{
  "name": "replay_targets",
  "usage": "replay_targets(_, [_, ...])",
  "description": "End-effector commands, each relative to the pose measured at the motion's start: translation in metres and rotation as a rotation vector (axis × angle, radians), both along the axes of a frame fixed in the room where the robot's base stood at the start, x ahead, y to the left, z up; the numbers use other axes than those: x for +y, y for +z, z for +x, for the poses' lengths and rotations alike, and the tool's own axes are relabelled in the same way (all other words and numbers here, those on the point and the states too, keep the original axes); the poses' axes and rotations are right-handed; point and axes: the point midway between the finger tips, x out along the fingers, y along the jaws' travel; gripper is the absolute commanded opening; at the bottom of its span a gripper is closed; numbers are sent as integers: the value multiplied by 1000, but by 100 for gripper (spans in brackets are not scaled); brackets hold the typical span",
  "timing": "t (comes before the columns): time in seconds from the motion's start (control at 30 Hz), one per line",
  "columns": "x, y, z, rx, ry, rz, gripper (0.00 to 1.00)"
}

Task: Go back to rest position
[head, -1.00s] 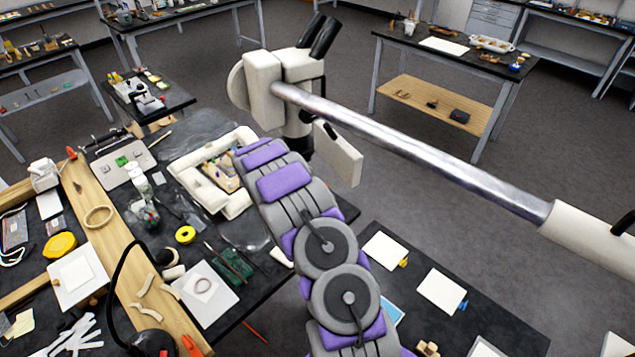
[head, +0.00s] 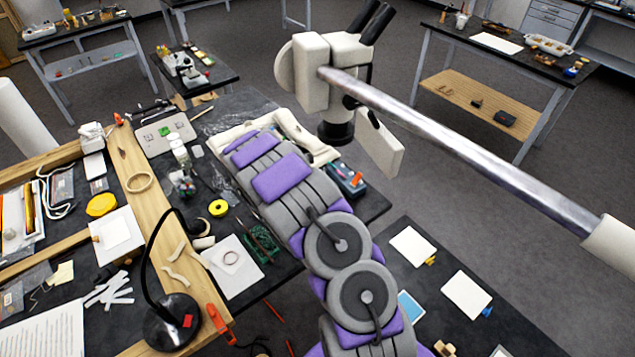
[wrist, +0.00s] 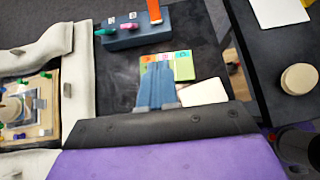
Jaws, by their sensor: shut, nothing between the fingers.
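My gripper (wrist: 157,88) shows in the wrist view as blue-grey fingers pressed together, with nothing between them. It hangs above the black table top, in front of a small card with green and orange patches (wrist: 182,66). In the head view my purple and grey arm reaches over the table toward the microscope, and its far end hides the gripper. Left of the gripper in the wrist view is a gilt fragment (wrist: 22,112) with colored pins, framed by white padded blocks (wrist: 80,90).
A blue-grey block with colored tools (wrist: 140,30) lies just beyond the gripper. The microscope (head: 330,75) on its metal boom (head: 450,135) overhangs the table close to my arm. A wooden frame (head: 150,200) and a lamp (head: 172,322) stand at left.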

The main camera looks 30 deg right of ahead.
Motion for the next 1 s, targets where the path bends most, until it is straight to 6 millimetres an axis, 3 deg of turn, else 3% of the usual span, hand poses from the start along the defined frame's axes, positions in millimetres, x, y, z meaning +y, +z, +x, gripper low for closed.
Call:
replay_targets(0.43, [-1,7,-4,-15,-23,-2,0])
replay_targets(0.67, [-2,51,-33,-113,-175,-1,0])
replay_targets(1.0, [14,110,-94,-284,-445,40,0])
